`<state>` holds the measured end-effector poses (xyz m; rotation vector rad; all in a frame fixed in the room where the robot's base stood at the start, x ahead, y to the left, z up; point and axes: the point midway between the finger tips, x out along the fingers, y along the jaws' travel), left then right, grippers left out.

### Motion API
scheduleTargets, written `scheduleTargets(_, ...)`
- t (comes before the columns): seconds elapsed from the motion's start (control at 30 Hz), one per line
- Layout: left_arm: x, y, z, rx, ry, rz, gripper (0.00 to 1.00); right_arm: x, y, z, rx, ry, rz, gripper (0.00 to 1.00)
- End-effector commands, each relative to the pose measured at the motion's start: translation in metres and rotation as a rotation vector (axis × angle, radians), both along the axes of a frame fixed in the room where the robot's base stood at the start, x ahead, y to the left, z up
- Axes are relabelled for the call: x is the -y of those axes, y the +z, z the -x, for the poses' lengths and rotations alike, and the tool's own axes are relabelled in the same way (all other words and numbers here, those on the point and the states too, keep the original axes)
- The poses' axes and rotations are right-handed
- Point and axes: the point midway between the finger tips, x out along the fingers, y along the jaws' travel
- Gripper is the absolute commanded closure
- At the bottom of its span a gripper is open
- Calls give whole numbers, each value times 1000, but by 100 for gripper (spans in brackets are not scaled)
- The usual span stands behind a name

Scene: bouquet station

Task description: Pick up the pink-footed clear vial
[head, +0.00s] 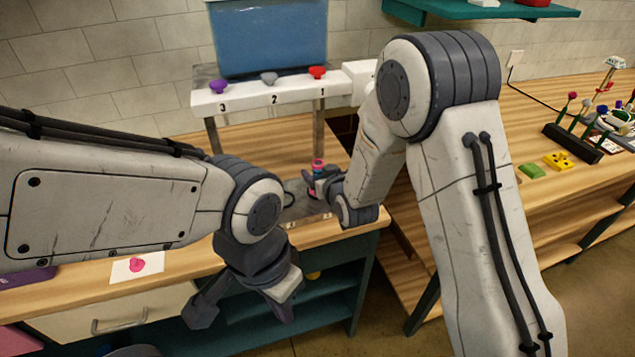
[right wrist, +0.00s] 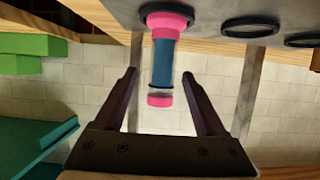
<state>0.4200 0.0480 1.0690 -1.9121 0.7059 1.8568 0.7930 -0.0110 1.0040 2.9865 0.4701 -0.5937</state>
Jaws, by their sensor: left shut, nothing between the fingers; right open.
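The pink-footed vial (right wrist: 162,65) stands upright in a round seat under the dispenser, though the right wrist view shows it inverted. It has a pink foot, a see-through body that looks blue, and a pink top. In the head view the pink top (head: 318,162) shows; my right gripper partly hides the rest. My right gripper (right wrist: 160,78) is open, its fingers on either side of the vial with visible gaps. It also shows in the head view (head: 318,184). My left gripper (head: 284,302) is shut and empty, low in front of the bench edge, away from the vial.
The dispenser shelf (head: 275,93) with purple, grey and red knobs and a blue tank (head: 268,40) stands above the vial. Empty ring seats (right wrist: 251,27) lie beside it. A card with a pink mark (head: 137,266) lies on the bench at left.

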Motion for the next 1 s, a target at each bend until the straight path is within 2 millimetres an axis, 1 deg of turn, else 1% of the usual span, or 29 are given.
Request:
scheduleTargets(0.03, 0, 9, 0, 0, 0, 0, 100, -3, 1, -7, -2, 0, 1, 28)
scheduleTargets(0.1, 0, 14, 0, 0, 0, 0, 100, -7, -1, -17, -1, 0, 0, 28)
scheduleTargets(0.23, 0, 16, 0, 0, 0, 0, 100, -12, -9, -31, -1, 0, 0, 28)
scheduleTargets(0.33, 0, 17, 0, 0, 0, 0, 100, -13, -12, -35, -1, 0, 0, 28)
scheduleTargets(0.53, 0, 16, 0, 0, 0, 0, 100, -13, -13, -35, 0, 0, 0, 28)
scheduleTargets(0.57, 0, 16, 0, 0, 0, 0, 100, -13, -13, -35, 0, 0, 0, 35)
scheduleTargets(0.6, 0, 16, 0, 0, 0, 0, 100, -13, -13, -35, 0, 0, 0, 50)
scheduleTargets(0.67, 0, 16, 0, 0, 0, 0, 100, -13, -13, -35, 0, 0, 0, 73)
scheduleTargets(0.7, 0, 16, 0, 0, 0, 0, 100, -13, -13, -35, 0, 0, 0, 89)
scheduleTargets(0.73, 0, 16, 0, 0, 0, 0, 100, -13, -13, -35, 0, 0, 0, 100)
scheduleTargets(1.0, 0, 16, 0, 0, 0, 0, 100, -13, -11, -35, 3, 0, -1, 100)
